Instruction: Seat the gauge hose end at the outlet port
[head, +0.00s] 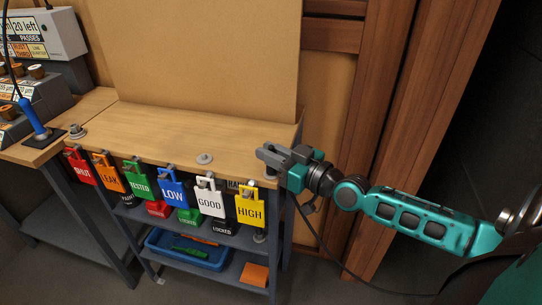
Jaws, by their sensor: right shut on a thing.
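My right gripper (272,158) is at the right end of the wooden bench top, with its fingers pointing left. It is shut on what looks like the hose end, a small grey fitting (270,173) that shows just below the fingers. The fingers hide most of it. A thin dark hose (318,237) hangs below the gripper and runs down to the right. I cannot tell whether the fitting touches the bench. Two grey round fittings sit on the bench top, one at the middle front edge (205,158) and one at the left (77,131). I cannot tell which thing is the outlet port. My left gripper is out of view.
Coloured tags, such as the yellow HIGH tag (250,208), hang along the front edge of the bench (165,118). A blue tray (160,254) and an orange block (254,274) are on the shelf. A blue-handled tool (36,122) stands at left. The bench middle is clear.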

